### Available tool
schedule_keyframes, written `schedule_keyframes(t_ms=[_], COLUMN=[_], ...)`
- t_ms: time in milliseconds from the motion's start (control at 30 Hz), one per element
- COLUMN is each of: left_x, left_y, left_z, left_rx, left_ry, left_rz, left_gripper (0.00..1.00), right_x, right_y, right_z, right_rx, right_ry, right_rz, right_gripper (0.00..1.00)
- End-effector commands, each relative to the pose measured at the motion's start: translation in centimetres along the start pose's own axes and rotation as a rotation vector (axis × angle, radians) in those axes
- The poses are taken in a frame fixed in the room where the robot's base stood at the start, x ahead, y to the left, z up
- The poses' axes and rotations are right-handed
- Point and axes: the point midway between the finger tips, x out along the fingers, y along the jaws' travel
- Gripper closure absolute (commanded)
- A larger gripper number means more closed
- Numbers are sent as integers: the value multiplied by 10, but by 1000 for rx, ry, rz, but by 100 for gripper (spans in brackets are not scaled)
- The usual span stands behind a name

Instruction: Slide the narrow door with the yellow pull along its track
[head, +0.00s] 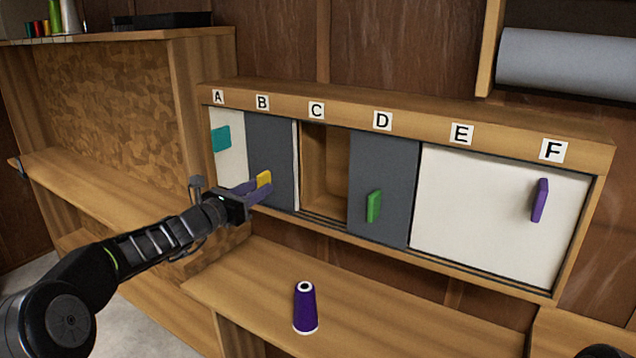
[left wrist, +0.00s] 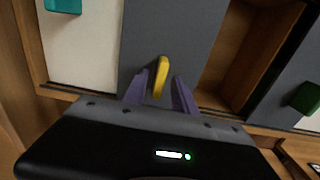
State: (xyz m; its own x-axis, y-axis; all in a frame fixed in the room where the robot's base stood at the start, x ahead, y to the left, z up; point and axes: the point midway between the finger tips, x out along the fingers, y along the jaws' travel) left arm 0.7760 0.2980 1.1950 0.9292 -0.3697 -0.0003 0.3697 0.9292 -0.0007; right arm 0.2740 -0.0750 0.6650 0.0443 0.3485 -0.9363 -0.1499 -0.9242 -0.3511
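The narrow grey door (head: 283,150) with the yellow pull (head: 264,179) stands below label B in the wall cabinet. The pull also shows in the left wrist view (left wrist: 161,76), upright on the grey door (left wrist: 180,35). My left gripper (head: 262,190) is at the pull. In the left wrist view its two purple fingers (left wrist: 160,92) stand apart, one on each side of the pull, with a clear gap on the right side. The left finger is close to the pull; I cannot tell if it touches. My right gripper is not in view.
An open bay (head: 325,170) shows below C. Beside it is a grey door with a green pull (head: 374,206). A white door with a teal pull (head: 221,139) is at left, one with a purple pull (head: 540,200) at right. A purple thread cone (head: 305,308) stands on the lower shelf.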

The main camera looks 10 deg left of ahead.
Motion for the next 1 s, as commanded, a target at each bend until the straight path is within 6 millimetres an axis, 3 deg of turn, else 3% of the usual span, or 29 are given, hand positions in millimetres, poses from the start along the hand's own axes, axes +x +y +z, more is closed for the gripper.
schedule_keyframes(t_ms=[433,1000], left_x=[-62,-66], left_y=[0,0], left_z=[-2,0], left_rx=[2,0], left_ry=[0,0], left_rz=[2,0], left_gripper=[67,67], right_x=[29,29], right_y=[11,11], right_z=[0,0], right_rx=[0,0], right_ry=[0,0], right_rz=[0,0], right_gripper=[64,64])
